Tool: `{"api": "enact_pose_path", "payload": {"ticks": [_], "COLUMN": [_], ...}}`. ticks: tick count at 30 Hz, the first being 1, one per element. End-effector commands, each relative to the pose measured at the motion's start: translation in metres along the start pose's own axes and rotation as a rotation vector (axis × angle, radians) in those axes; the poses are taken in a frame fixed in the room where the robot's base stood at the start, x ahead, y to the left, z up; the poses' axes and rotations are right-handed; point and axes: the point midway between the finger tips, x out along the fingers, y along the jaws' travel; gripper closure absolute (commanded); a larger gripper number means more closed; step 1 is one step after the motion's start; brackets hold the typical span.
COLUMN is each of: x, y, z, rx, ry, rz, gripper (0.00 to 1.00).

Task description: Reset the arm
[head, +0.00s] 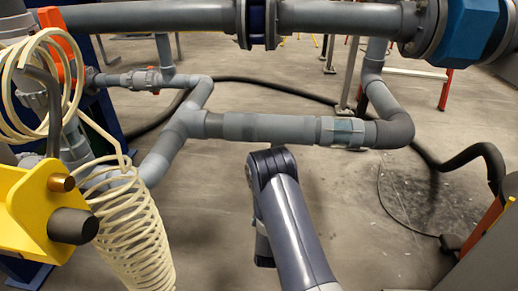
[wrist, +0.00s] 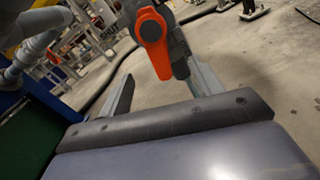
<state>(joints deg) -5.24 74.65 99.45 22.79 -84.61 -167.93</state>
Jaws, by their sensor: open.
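My gripper (wrist: 160,80) shows in the wrist view with its two grey fingers spread apart. An orange handle (wrist: 152,45) on a dark grey body appears beyond and between the fingers; I see no grip on it, and the exact distance is unclear. In the head view my arm (head: 290,215) rises from the bottom edge and bends just below the horizontal grey pipe (head: 255,128). My gripper cannot be made out in the head view.
An orange lever (head: 62,45) stands at upper left, beside a coiled cream hose (head: 125,215) and a yellow bracket (head: 30,205). A blue fitting (head: 467,30) is at upper right. A black hose (head: 465,155) runs along the right. Floor (head: 380,235) is open right of my arm.

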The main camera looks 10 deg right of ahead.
Motion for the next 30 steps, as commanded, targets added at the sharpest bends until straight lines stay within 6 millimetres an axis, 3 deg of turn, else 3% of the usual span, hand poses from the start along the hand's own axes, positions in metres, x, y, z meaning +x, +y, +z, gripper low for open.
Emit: {"api": "enact_pose_path", "payload": {"ticks": [13,21,30], "x": [0.070,0.067,0.067], "y": [-0.001,0.009,0.013], "z": [0.000,0.001,0.001], "rx": [0.005,0.201,0.282], "ry": [-0.002,0.002,0.004], "rz": [0.000,0.001,0.006], "gripper": [0.38,0.38,0.38]}}
